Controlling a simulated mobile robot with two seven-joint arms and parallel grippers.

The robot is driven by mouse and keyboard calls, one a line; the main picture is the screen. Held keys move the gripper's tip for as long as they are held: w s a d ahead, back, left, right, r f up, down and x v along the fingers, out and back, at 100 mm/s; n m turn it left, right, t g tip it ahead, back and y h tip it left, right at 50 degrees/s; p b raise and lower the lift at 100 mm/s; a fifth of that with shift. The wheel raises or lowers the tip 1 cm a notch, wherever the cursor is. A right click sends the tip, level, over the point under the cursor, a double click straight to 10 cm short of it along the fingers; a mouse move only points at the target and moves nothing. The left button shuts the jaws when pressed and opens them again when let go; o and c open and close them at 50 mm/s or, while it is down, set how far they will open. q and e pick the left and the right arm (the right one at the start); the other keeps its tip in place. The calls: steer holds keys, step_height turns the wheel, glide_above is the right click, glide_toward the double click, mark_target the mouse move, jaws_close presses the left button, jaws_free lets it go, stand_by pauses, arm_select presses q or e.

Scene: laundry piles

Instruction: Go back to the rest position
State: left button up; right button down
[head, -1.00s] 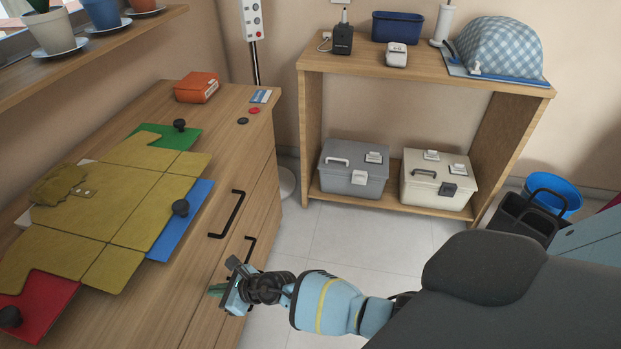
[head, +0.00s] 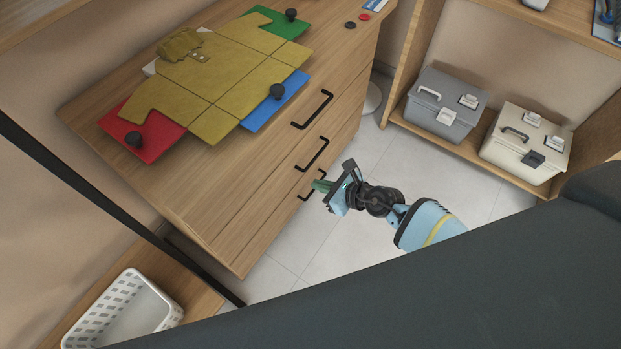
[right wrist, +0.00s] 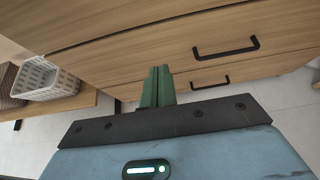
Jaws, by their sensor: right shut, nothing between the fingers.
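My right gripper (head: 322,186) hangs in front of the wooden drawer chest, beside its lower drawer handles. In the right wrist view its two green fingers (right wrist: 157,86) are pressed together with nothing between them, pointing toward the drawer fronts. My left gripper is not in view. An olive garment (head: 215,72) lies spread flat on the chest top, on a folding board whose red (head: 150,138), blue (head: 268,112) and green (head: 287,24) panels show at its edges. Its collar part is at the far left.
The wooden chest (head: 222,232) has black handles (head: 312,110) that stick out. A white basket (head: 128,312) sits on a low shelf at lower left, near a black pole (head: 90,190). A grey toolbox (head: 445,105) and a cream toolbox (head: 525,145) stand on a shelf. Tiled floor (head: 375,240) is clear.

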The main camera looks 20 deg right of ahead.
steer(key=shift+s+d+r, duration=0.15)
steer(key=shift+s+d, duration=0.05)
steer(key=shift+s, duration=0.05)
